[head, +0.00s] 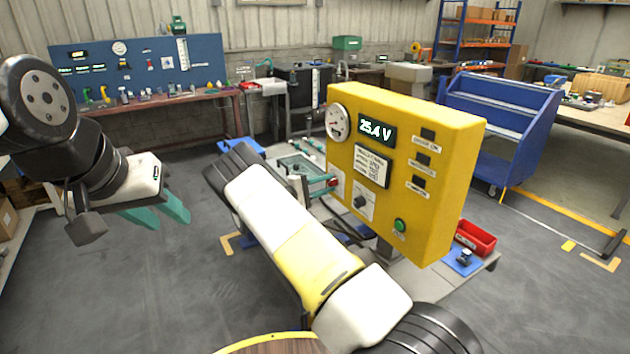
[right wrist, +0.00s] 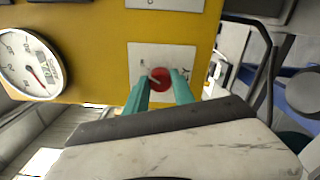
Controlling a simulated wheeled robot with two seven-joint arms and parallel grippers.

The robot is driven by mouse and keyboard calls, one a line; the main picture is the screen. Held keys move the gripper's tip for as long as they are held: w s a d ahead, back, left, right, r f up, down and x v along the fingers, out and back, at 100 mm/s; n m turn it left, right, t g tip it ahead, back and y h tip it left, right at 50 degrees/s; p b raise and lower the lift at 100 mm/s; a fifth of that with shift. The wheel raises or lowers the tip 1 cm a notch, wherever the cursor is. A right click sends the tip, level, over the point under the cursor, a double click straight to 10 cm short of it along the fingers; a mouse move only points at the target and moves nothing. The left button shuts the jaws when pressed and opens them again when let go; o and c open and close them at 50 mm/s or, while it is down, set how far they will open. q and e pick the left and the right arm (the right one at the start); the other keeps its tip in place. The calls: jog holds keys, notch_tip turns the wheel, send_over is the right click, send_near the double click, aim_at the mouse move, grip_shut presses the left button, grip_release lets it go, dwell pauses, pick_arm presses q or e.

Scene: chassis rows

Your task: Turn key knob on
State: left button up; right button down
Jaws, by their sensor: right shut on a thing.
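The yellow control panel (head: 440,140) stands right of centre in the head view, with a display reading 25.4 V. The red key knob (right wrist: 160,79) sits on a white plate (right wrist: 140,57) on the panel face. It also shows as a small red spot (head: 333,182) at the panel's left edge in the head view. My right gripper (right wrist: 161,82) is shut on the red knob, one teal finger on each side of it. My right forearm crosses in front of the panel's lower left. My left gripper (head: 163,213) is open and empty, hanging in free air at the left.
The panel also bears a round gauge (head: 338,122), a black rotary knob (head: 361,201) and a green button (head: 400,225). A red bin (head: 475,238) stands at right. A blue cart (head: 500,115) stands behind the panel. The floor at left is clear.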

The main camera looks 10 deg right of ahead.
jog(key=c, duration=1.1)
grip_release()
jog(key=shift+o, duration=0.2)
jog(key=shift+a, duration=0.1)
jog(key=v, duration=0.7)
jog(key=shift+s+a, duration=0.15)
jog(key=shift+a, duration=0.15)
